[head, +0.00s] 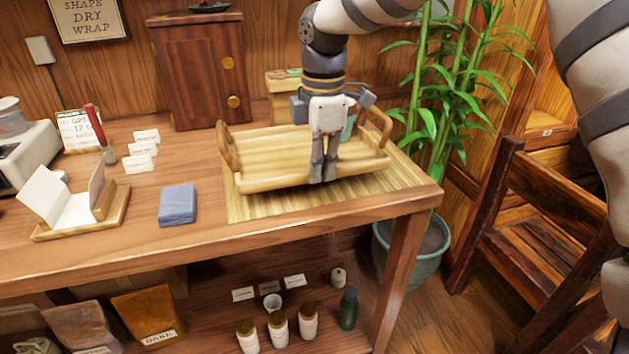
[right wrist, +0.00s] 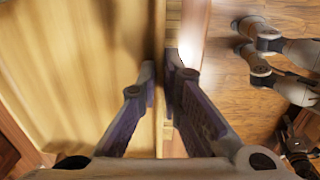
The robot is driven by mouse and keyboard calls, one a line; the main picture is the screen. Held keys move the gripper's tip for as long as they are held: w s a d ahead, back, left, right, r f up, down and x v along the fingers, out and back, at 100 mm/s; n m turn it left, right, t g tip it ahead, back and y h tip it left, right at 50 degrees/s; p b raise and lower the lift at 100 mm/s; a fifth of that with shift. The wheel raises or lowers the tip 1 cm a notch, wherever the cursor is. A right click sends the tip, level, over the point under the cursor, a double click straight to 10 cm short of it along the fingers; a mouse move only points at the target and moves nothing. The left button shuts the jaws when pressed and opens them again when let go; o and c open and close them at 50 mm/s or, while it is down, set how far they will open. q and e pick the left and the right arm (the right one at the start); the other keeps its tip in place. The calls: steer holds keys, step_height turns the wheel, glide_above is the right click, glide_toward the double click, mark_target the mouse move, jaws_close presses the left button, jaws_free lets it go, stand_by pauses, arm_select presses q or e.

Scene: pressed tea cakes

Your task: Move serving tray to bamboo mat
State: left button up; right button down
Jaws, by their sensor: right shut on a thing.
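The serving tray (head: 268,181) is pale wood with a raised rim and a brown arched handle at each end. It is over the bamboo mat (head: 398,178), a straw-coloured ribbed mat at the right end of the table. The mat shows along the tray's front and right sides. I cannot tell whether the tray touches it. My right gripper (head: 323,174) comes from above and is shut on the tray's front wall. In the right wrist view the fingers (right wrist: 160,95) close on either side of that wall.
A folded blue cloth (head: 177,204) lies left of the mat. A small wooden cabinet (head: 198,72) and a box (head: 284,84) stand behind the tray. A potted bamboo (head: 412,245) and a wooden chair (head: 545,215) are to the right. Jars (head: 278,328) stand on the lower shelf.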

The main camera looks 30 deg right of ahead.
steer(key=shift+w+f, duration=0.25)
steer(key=shift+w, duration=0.05)
steer(key=f, duration=0.3)
steer(key=shift+w+d+f, duration=0.1)
steer(key=shift+w, duration=0.1)
steer(key=c, duration=1.8)
jaws_free()
steer(key=shift+s+f, duration=0.1)
steer(key=shift+o, duration=0.2)
steer(key=r, duration=1.2)
steer(key=shift+s+r, duration=0.15)
steer(key=shift+s, duration=0.2)
